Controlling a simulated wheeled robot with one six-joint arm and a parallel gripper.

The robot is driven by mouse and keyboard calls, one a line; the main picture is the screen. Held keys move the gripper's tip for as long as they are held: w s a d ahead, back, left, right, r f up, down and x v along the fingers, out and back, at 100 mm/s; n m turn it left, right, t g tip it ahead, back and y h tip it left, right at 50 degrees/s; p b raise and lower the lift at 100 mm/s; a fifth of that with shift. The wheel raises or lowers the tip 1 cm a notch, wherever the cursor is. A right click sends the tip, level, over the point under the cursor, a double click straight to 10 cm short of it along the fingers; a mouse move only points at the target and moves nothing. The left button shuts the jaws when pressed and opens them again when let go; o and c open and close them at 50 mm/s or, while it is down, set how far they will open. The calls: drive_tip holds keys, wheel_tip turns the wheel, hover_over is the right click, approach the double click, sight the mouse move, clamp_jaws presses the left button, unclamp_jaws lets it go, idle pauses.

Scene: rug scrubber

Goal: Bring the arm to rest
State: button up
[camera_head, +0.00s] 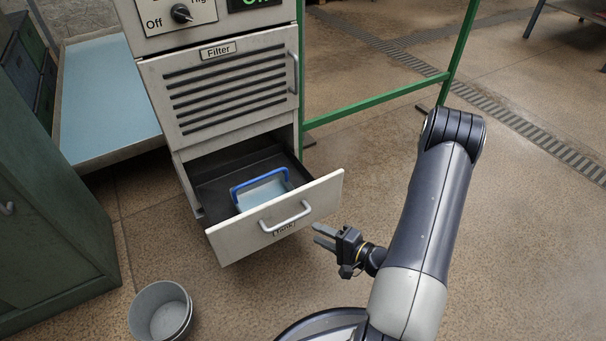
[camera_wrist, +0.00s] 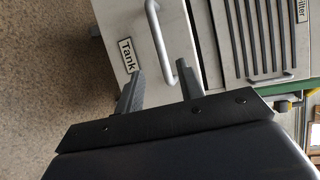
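My gripper (camera_head: 324,235) is low at the middle right in the head view, just right of the open drawer's front. Its fingers point left toward the drawer. In the wrist view my gripper (camera_wrist: 158,85) shows two fingers spread apart with nothing between them. The drawer handle (camera_wrist: 160,40) lies beyond the fingertips, and I cannot tell how near it is. My arm is folded, with its elbow raised at the right in the head view.
The Tank drawer (camera_head: 320,195) is pulled out and holds a blue-handled container (camera_head: 263,190). A grey bucket (camera_head: 160,310) stands on the floor at lower left. A green cabinet (camera_head: 45,200) is at the left and a green rail (camera_head: 375,100) behind. The floor at the right is clear.

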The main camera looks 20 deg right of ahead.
sight(293, 221)
drive_tip(key=shift+b+x, duration=1.55)
drive_tip(key=shift+x, duration=3.95)
